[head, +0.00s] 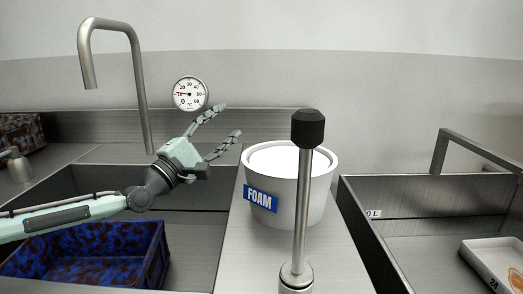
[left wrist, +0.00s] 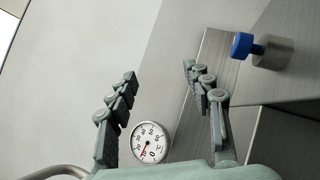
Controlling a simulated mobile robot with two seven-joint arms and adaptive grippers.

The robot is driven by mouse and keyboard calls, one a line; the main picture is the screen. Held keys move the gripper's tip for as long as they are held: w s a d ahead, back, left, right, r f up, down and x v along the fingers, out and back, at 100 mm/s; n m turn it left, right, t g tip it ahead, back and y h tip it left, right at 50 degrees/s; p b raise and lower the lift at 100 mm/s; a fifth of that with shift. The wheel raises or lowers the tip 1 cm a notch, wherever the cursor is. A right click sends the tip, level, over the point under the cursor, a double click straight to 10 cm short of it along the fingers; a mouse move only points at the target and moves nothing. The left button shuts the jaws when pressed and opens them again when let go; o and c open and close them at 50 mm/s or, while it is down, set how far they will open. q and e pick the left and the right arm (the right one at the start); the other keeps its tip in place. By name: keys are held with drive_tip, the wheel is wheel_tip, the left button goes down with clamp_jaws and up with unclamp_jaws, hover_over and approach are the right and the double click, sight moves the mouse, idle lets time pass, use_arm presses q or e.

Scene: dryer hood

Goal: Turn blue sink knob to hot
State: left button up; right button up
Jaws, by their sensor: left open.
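The blue knob (left wrist: 242,45) sits on a short metal stem with a round metal base in the upper right of the left wrist view. I cannot make it out in the head view. My left gripper (head: 229,121) is open and empty above the left basin, left of the white FOAM bucket. Its two fingers (left wrist: 159,70) are spread apart in the left wrist view. The knob is to the right of the right finger there, apart from it. My right gripper is not in view.
A round temperature gauge (head: 189,94) is behind my left gripper. A tall metal spout (head: 138,80) rises at left. The FOAM bucket (head: 285,195) and a black-capped metal post (head: 303,200) stand between two basins. A blue crate (head: 85,255) is in the left basin.

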use_arm(q)
wheel_tip(320, 180, down, 7)
drive_tip(key=w+d+m+g+h, duration=0.1)
drive_tip(key=m+g, duration=0.4)
drive_tip(key=m, duration=0.8)
drive_tip(key=w+d+m+g+h, duration=0.15)
drive_tip(key=m+g, duration=0.35)
drive_tip(key=m, duration=0.9)
drive_tip(key=x, duration=0.7)
drive_tip(key=shift+s+f, duration=0.1)
drive_tip(key=shift+f, duration=0.05)
drive_tip(key=shift+c, duration=0.2)
clamp_jaws()
drive_tip(key=shift+n+t, duration=0.3)
drive_tip(key=shift+t, duration=0.2)
